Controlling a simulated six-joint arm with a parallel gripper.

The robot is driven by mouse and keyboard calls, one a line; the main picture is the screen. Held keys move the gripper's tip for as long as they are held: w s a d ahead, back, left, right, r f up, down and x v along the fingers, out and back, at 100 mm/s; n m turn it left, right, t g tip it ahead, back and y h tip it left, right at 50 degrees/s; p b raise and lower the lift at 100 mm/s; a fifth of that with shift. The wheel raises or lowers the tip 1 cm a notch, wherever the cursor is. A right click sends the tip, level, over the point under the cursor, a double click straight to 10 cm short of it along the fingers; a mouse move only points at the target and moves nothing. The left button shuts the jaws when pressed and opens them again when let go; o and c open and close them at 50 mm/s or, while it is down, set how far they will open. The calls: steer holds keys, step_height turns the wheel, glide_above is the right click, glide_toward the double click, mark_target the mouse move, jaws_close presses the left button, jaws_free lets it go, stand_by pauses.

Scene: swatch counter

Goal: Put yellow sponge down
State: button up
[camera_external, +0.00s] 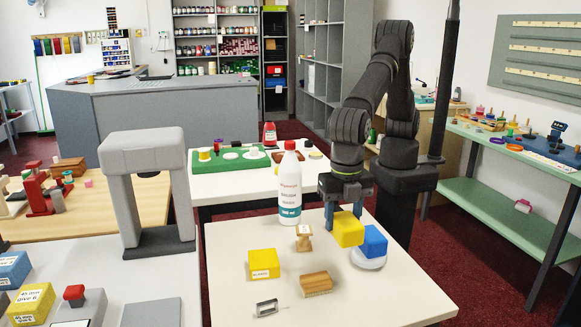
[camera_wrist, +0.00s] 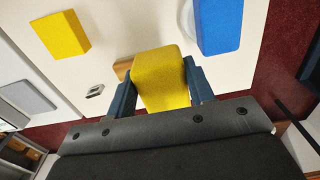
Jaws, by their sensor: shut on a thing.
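My gripper (camera_external: 347,212) is shut on the yellow sponge (camera_external: 347,231), which appears to hang above the white counter (camera_external: 385,296). In the wrist view the yellow sponge (camera_wrist: 160,82) sits between the two blue-grey fingers. The blue block (camera_external: 374,241) rests on a round white dish (camera_external: 368,262), just right of the held sponge. A second yellow block (camera_external: 263,263) with a white label lies on the counter to the left. The gap under the held sponge cannot be judged exactly.
A wooden stamp (camera_external: 304,238), a wooden block (camera_external: 315,283) and a small metal-framed piece (camera_external: 267,307) lie on the counter. A tall white bottle (camera_external: 289,185) stands at its back edge. The front right of the counter is bare.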

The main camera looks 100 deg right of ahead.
steer(key=s+a, duration=0.9)
steer(key=s, duration=0.4)
steer(key=f, duration=0.6)
steer(key=shift+s+a, duration=0.1)
steer(key=shift+a, duration=0.2)
steer(key=shift+f, duration=2.3)
steer(key=o, duration=0.5)
steer(key=shift+f, duration=0.15)
steer(key=o, duration=0.4)
steer(key=shift+o, duration=0.2)
step_height(320, 180, up, 12)
steer(key=shift+r, duration=0.2)
